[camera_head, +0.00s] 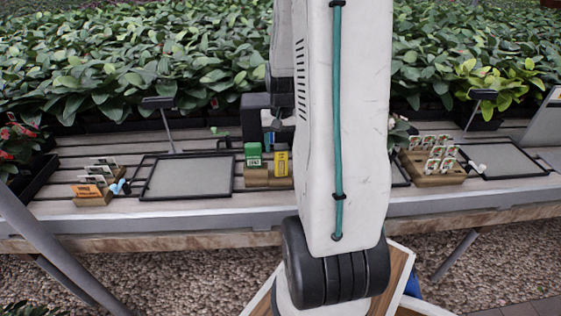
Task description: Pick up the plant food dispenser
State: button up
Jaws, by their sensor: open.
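A small green container (253,156) with a pale label stands in a wooden holder (257,178) on the slatted bench. A yellow container (281,164) with dark print stands just right of it in the same holder. The print is too small to tell which one is the plant food dispenser. My gripper (268,130) is a dark shape just above and behind these containers, at the end of my white arm. It is open and appears empty. My arm hides the bench right of the yellow container, and the fingertips are hard to make out.
Grey framed trays lie on the bench at left (190,176) and right (503,158). A wooden block with cards (95,190) is at far left, another wooden rack (432,167) at right. Dense leafy plants (150,60) fill the back. Thin posts rise behind the trays.

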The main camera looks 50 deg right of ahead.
jog(key=shift+w+f, duration=0.1)
jog(key=shift+f, duration=1.85)
jog(key=c, duration=1.2)
jog(key=shift+o, duration=0.2)
jog(key=shift+r, duration=0.1)
notch_tip(320, 180, up, 10)
jog(key=shift+f, duration=0.1)
jog(key=shift+o, duration=1.1)
jog(key=shift+a, duration=0.1)
